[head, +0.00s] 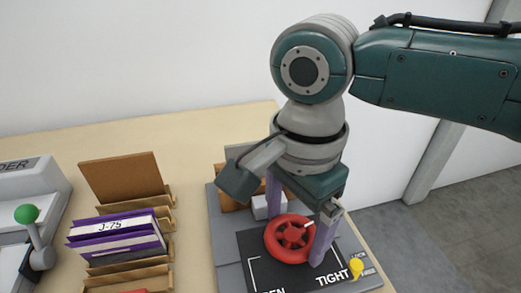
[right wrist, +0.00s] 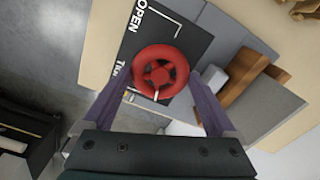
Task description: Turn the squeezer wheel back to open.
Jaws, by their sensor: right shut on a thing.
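The red squeezer wheel (head: 272,243) sits on a dark plate (head: 252,250) lettered OPEN and TIGHT. It also shows in the right wrist view (right wrist: 140,66). A white mark on the wheel points up and right in the head view, on the side away from the lettering. My right gripper (head: 295,238) points down from above, with one purple finger on each side of the wheel, shut on its rim. The far finger's tip is hidden behind the wheel in the head view. My left gripper is not in view.
Left of the plate stands a wooden rack (head: 120,176) with purple-edged booklets labelled J-75. A grey machine (head: 25,190) with a green-knobbed lever is at the far left. A yellow knob (head: 356,267) stands at the plate's right. Wooden blocks sit behind the wheel.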

